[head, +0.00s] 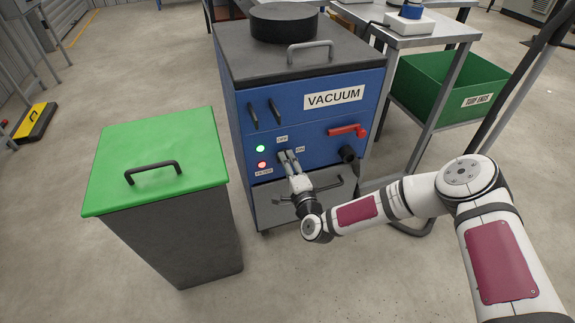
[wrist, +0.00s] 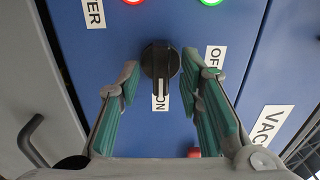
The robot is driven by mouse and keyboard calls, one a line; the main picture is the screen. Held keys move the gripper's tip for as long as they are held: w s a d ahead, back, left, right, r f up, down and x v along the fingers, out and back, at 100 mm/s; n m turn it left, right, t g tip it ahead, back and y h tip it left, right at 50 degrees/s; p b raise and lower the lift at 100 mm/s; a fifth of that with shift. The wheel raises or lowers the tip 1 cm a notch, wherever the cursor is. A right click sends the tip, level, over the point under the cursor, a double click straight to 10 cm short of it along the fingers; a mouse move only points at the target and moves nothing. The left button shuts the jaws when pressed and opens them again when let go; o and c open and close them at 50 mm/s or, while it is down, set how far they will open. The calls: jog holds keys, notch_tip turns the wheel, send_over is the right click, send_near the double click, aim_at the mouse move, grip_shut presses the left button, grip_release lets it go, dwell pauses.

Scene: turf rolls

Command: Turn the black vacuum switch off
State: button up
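The black vacuum switch (wrist: 160,62) is a round knob with a raised grip on the blue vacuum panel (head: 318,90). In the wrist view its grip runs roughly up and down, in line with the ON label (wrist: 160,98). The OFF label (wrist: 214,57) is to its right. My gripper (wrist: 160,75) is open, with one finger on each side of the knob and small gaps visible; I cannot tell whether either finger touches it. In the head view my gripper (head: 287,156) is at the panel and hides the knob.
Green (head: 260,148) and red (head: 262,165) lights glow beside the switch. A red-handled valve (head: 347,131) and a black port (head: 348,153) are to the right. A green-lidded bin (head: 160,150) stands left. A metal table (head: 415,40) is at the right.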

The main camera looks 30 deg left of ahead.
jog(key=shift+a, duration=0.1)
grip_shut()
jog(key=shift+n, duration=0.3)
jog(key=shift+n+b, duration=0.85)
jog(key=shift+n, duration=7.75)
jog(key=shift+w, duration=0.1)
